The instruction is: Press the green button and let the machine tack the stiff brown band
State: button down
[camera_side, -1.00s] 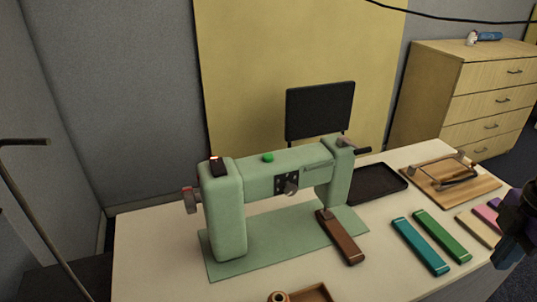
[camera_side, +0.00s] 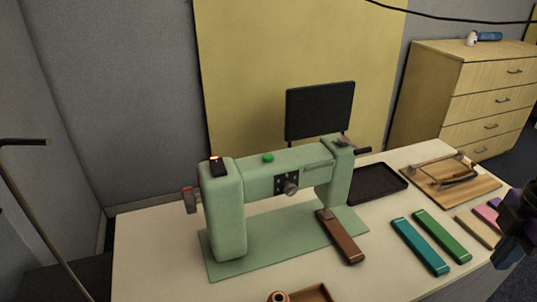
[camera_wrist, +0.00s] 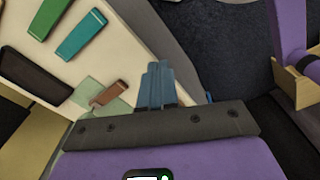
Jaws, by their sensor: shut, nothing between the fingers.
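The pale green machine (camera_side: 232,215) stands on the table, seen in the side view. Its green button (camera_side: 268,158) sits on top of the arm, with nothing touching it. The stiff brown band (camera_side: 340,237) lies on the machine's base plate (camera_side: 275,254), its far end under the head at the right; it also shows in the wrist view (camera_wrist: 110,93). My gripper (camera_wrist: 157,70) is shut and empty in the wrist view, apart from the band. In the side view only part of my dark purple wrist shows at the right edge, well away from the button.
A lit red switch (camera_side: 217,160) is on the machine's left top. Teal (camera_side: 420,246) and green (camera_side: 443,236) strips lie right of the band. A black tray (camera_side: 380,183) and a wooden board with a frame (camera_side: 485,186) stand behind.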

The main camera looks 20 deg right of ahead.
jog(key=shift+w+a, duration=0.1)
notch_tip(320, 180, up, 14)
jog(key=m+t, duration=0.9)
jog(key=m, duration=1.1)
send_over(271, 157)
jog(key=shift+r+y, duration=0.15)
jog(key=shift+y, duration=0.15)
jog(key=shift+f, duration=4.45)
jog(key=shift+f, duration=0.1)
jog(key=shift+f, duration=0.3)
